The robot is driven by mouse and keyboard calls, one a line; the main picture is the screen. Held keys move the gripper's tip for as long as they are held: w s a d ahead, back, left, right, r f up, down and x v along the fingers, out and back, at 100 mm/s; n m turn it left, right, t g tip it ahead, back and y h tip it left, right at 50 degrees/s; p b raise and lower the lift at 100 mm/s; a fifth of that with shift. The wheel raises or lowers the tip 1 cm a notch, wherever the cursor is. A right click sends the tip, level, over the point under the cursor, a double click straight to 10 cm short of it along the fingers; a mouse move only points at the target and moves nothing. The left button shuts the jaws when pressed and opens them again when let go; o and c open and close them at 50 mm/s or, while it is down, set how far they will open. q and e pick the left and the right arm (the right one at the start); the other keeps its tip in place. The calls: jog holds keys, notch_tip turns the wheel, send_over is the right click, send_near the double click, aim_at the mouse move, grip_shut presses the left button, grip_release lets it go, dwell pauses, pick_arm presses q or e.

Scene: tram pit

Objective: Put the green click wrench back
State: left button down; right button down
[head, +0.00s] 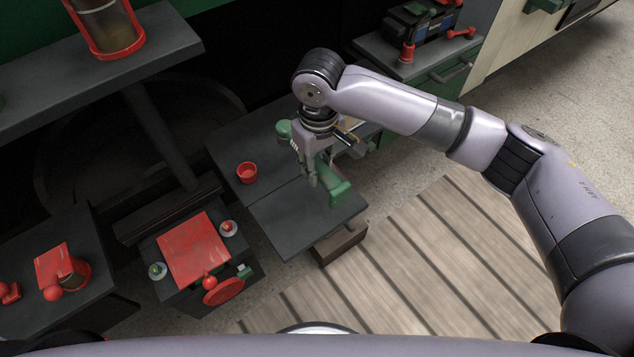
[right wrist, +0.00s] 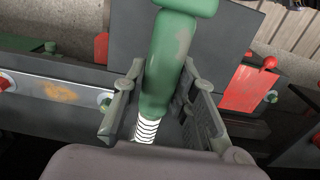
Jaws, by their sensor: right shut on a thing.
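My right gripper (head: 312,178) is shut on the green click wrench (head: 335,182), above the dark grey table top (head: 290,228). The wrench's thick green part shows between the two fingers in the right wrist view (right wrist: 170,60), with a white, black-ringed section below it. In the head view a green piece also shows left of the gripper, and I cannot tell whether it belongs to the wrench. The gripper hides part of the wrench. Whether the wrench touches the table is unclear. My left gripper is not in view.
A small red cup (head: 247,173) stands on the table, left of my gripper. A low cart with a red plate (head: 194,250) and a red wheel (head: 223,291) is at lower left. A toolbox (head: 425,28) sits on a cabinet behind. Wooden decking (head: 440,250) lies at right.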

notch_tip(320, 180, down, 4)
jog(key=shift+w+r, duration=0.1)
jog(key=shift+r, duration=0.1)
notch_tip(320, 180, down, 3)
jog(key=shift+r+p, duration=0.1)
jog(key=shift+p, duration=0.5)
jog(key=shift+f, duration=0.55)
jog(key=c, duration=1.3)
grip_release()
jog(key=shift+f+b, duration=0.2)
jog(key=shift+b, duration=0.2)
jog(key=shift+f+b, duration=0.2)
jog(key=shift+b, duration=0.3)
jog(key=r, duration=1.2)
jog(key=r+p, duration=0.1)
jog(key=r, duration=0.4)
jog(key=shift+s+r, duration=0.35)
jog(key=shift+r, duration=0.05)
